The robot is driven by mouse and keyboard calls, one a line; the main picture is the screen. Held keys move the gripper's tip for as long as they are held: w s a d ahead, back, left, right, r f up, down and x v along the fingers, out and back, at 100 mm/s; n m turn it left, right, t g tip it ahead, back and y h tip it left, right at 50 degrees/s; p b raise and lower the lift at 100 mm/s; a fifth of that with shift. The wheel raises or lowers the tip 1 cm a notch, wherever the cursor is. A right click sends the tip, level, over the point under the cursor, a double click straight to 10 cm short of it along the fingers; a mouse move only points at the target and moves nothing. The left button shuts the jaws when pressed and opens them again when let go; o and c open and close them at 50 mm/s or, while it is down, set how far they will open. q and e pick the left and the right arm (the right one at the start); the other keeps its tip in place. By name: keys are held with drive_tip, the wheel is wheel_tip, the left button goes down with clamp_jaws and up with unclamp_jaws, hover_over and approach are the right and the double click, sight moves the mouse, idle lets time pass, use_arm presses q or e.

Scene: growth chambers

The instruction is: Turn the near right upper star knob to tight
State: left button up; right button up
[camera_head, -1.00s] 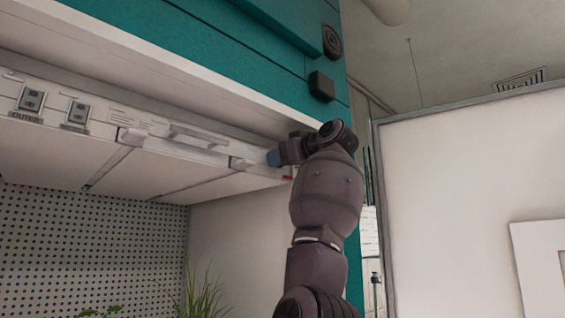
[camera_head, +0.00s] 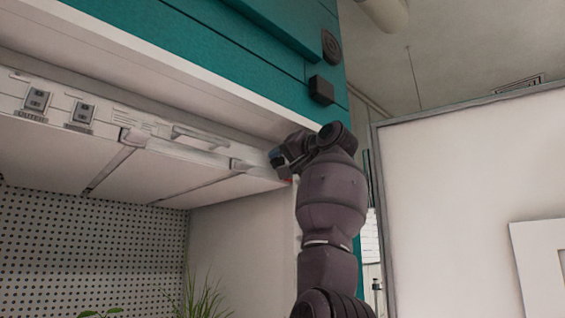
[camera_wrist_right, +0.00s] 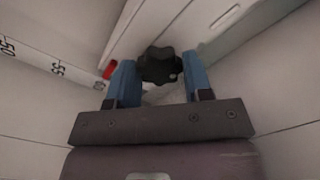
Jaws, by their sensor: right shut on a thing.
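The black star knob (camera_wrist_right: 160,66) shows in the right wrist view, between the two blue fingers of my right gripper (camera_wrist_right: 160,80). The gripper is shut on the knob, one finger on each side. In the head view my right gripper (camera_head: 277,158) is at the right end of the white panel under the chamber's top; the knob is hidden there by the gripper and wrist. A small red mark (camera_wrist_right: 109,70) is just left of the knob in the wrist view. My left gripper is not in view.
The white panel carries outlet switches (camera_head: 37,100) and a pale handle (camera_head: 200,136). The teal chamber front (camera_head: 230,45) rises above my arm. A large white door panel (camera_head: 460,180) stands to the right. Green plants (camera_head: 200,300) are below inside the chamber.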

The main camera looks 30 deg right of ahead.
drive_tip(key=m, duration=0.4)
drive_tip(key=shift+m, duration=0.4)
idle(0.4)
drive_tip(key=o, duration=0.9)
drive_tip(key=shift+s+d+b, duration=0.15)
drive_tip(key=shift+s+b, duration=0.15)
drive_tip(key=shift+s, duration=0.2)
drive_tip(key=b+v, duration=0.2)
drive_tip(key=v, duration=0.7)
drive_tip(key=shift+s+d+b, duration=0.15)
drive_tip(key=shift+s+b, duration=0.2)
drive_tip(key=shift+s, duration=0.05)
